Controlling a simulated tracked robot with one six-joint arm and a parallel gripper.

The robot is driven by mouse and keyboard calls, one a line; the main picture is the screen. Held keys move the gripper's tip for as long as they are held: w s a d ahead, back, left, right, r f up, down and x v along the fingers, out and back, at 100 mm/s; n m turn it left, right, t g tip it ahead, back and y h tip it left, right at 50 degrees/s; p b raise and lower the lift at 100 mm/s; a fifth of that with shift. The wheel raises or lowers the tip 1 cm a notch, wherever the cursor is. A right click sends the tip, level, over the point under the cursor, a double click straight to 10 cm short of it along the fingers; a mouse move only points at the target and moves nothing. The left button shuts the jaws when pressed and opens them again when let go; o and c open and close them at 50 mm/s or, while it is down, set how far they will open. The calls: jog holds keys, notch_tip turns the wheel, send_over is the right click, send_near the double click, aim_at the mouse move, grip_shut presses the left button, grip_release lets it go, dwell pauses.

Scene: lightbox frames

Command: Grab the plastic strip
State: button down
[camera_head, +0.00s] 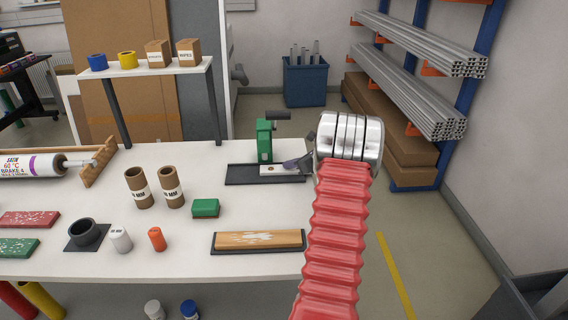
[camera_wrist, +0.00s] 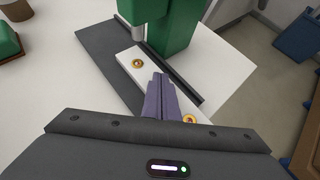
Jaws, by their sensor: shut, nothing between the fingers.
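The white plastic strip (camera_head: 279,169) lies on the dark base of a green hand press at the back right of the white table. In the wrist view the strip (camera_wrist: 152,65) shows two brass-coloured eyelets, one near the press and one beside my fingers. My gripper (camera_head: 288,165) is at the strip's right end in the head view. In the wrist view its grey fingers (camera_wrist: 159,77) are shut together, empty, and overlap the strip. I cannot tell whether they touch it. The fingers hide part of the strip.
The green press (camera_head: 264,141) rises over the strip's far part, close to my fingers. Its dark base (camera_wrist: 100,50) extends left. A green block (camera_head: 206,208), brown tubes (camera_head: 171,187) and a wooden board on a tray (camera_head: 259,240) stand apart nearby. The table's right edge is close.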

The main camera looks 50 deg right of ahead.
jog(key=s, duration=0.3)
jog(key=s+f, duration=0.1)
jog(key=s, duration=0.2)
jog(key=s+a, duration=0.1)
jog(key=s, duration=0.2)
jog(key=shift+s+f, duration=0.2)
jog(key=shift+s, duration=0.05)
jog(key=shift+w+r, duration=0.15)
jog(key=shift+r, duration=0.75)
jog(key=shift+r, duration=0.1)
jog(key=shift+w+r, duration=0.1)
jog(key=shift+r, duration=0.1)
jog(key=s, duration=1.2)
jog(key=shift+a, duration=0.35)
